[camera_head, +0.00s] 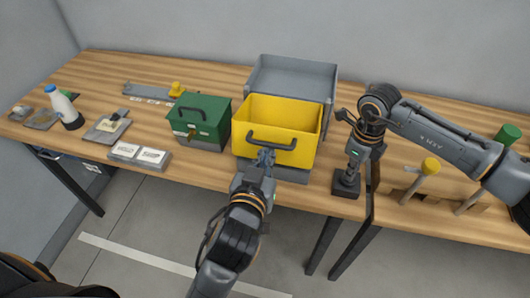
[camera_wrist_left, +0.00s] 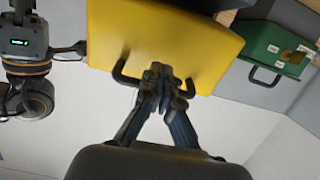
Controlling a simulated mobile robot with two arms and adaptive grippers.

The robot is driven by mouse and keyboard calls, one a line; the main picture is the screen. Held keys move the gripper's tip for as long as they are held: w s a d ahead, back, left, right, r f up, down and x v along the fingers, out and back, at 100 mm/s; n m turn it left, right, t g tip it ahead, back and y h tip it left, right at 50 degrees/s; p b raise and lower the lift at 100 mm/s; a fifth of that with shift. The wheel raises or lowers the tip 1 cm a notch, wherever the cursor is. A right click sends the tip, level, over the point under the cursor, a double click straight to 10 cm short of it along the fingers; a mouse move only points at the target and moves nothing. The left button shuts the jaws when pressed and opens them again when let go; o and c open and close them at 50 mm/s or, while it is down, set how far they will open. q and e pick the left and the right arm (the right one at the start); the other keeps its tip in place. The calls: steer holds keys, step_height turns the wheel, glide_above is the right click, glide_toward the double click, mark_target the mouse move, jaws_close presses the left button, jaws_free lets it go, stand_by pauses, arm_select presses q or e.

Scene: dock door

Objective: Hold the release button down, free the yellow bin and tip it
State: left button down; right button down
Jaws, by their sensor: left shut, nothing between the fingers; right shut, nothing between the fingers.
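The yellow bin (camera_head: 303,154) is open-topped and stands upright on a grey base in front of a grey open tray (camera_head: 293,76). A dark handle (camera_head: 285,146) is on its front. My left gripper (camera_head: 265,155) is shut and empty at the handle. In the left wrist view its fingertips (camera_wrist_left: 160,76) overlap the middle of the handle on the bin (camera_wrist_left: 150,35); I cannot tell if they touch it. My right gripper (camera_head: 351,170) is shut and points down onto a dark block (camera_head: 346,188) right of the bin. The release button is not visible; the gripper covers the block's top.
A green box (camera_head: 207,128) with a handle stands close left of the bin. Yellow and green knobs (camera_head: 430,166) stand at the right. The floor before the table is clear.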

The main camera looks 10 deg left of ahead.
arm_select(q)
steer(key=shift+f, duration=0.25)
steer(key=shift+f, duration=0.85)
